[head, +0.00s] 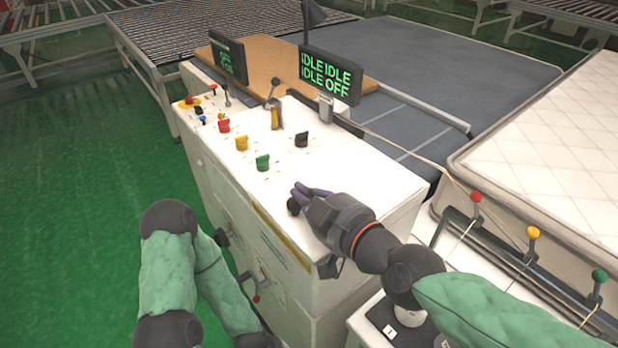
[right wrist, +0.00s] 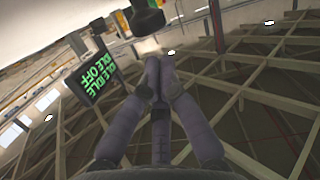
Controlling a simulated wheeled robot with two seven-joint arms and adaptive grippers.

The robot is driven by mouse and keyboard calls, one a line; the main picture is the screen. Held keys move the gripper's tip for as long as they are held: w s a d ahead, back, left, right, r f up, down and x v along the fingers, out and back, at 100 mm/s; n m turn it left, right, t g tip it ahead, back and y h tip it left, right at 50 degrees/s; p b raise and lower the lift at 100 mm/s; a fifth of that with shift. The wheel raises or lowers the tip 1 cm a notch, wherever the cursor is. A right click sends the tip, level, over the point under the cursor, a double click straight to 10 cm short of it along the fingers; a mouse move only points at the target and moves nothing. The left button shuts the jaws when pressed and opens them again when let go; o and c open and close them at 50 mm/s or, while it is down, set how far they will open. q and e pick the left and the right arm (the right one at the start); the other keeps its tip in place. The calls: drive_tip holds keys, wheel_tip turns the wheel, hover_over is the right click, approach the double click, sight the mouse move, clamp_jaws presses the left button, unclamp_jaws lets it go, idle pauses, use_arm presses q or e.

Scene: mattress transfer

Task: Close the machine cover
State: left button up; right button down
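The machine is a white control cabinet (head: 330,180) with a sloped top that carries coloured knobs and levers. I cannot tell which part is its cover.
A display (head: 331,74) reading IDLE and OFF and a second display (head: 228,60) stand at the cabinet's back edge. A white mattress (head: 560,150) lies at the right, with red, yellow and green levers (head: 533,233) in front. Green floor (head: 80,220) is clear at the left.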

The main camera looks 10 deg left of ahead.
drive_tip(key=shift+s+a+f+n, duration=0.1)
drive_tip(key=shift+f+n, duration=0.05)
drive_tip(key=shift+f, duration=0.3)
drive_tip(key=shift+s+a+f+n, duration=0.1)
drive_tip(key=shift+f+n, duration=0.05)
drive_tip(key=shift+f, duration=0.3)
drive_tip(key=shift+w, duration=0.1)
